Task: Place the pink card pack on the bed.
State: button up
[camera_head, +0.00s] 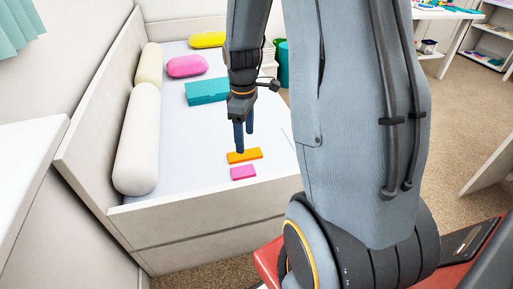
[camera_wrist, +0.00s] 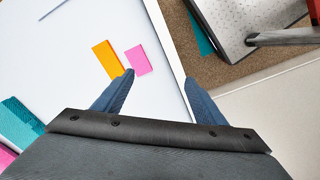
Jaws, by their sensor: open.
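The pink card pack (camera_head: 243,172) lies flat on the white bed surface (camera_head: 190,135), near the bed's front edge. It also shows in the wrist view (camera_wrist: 138,60), just beyond one fingertip. An orange card pack (camera_head: 244,155) lies close beside it and shows in the wrist view (camera_wrist: 107,59) too. My gripper (camera_head: 245,142) points down over the bed near the two packs. In the wrist view my gripper (camera_wrist: 159,77) has its blue fingers apart with nothing between them. I cannot tell its exact height above the bed.
A teal box (camera_head: 207,91), a pink cushion (camera_head: 187,66) and a yellow cushion (camera_head: 207,40) lie farther back on the bed. Cream bolsters (camera_head: 137,140) line its left side wall. The bed's middle is clear. A white table (camera_head: 448,14) stands at the back right.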

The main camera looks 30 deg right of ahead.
jog(key=s+a+r+m, duration=0.2)
jog(key=s+r+m, duration=0.2)
jog(key=s, duration=0.4)
jog(key=s+a+r+m, duration=0.3)
jog(key=s+r+m, duration=0.2)
jog(key=s, duration=0.3)
jog(key=shift+s+a+m, duration=0.2)
jog(key=shift+m, duration=0.7)
jog(key=shift+r, duration=0.1)
jog(key=a+r+n+p, duration=0.2)
jog(key=a+r+p, duration=0.2)
jog(key=a+p, duration=0.2)
jog(key=shift+a+r+p, duration=0.25)
jog(key=shift+p, duration=0.6)
